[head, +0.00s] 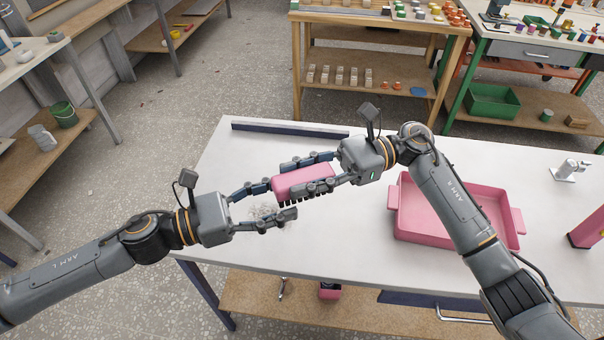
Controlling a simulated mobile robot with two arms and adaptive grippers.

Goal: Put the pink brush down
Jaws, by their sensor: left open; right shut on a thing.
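The pink brush (303,180) has a pink block-shaped back and dark bristles pointing down. My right gripper (306,172) is shut on it, with one finger along each long side, above the left-middle part of the white table (240,152). My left gripper (276,205) is open, its fingers spread just left of and below the brush. One left finger passes close to the brush's left end; I cannot tell whether they touch. A pale, scribbly patch (262,212) shows on the table between the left fingers.
A pink tray with handles (409,215) stands on the table at right, partly behind my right arm. A dark bar (290,130) lies along the back edge. A small metal fixture (571,170) and a pink object (588,229) are at far right. The table's front left is clear.

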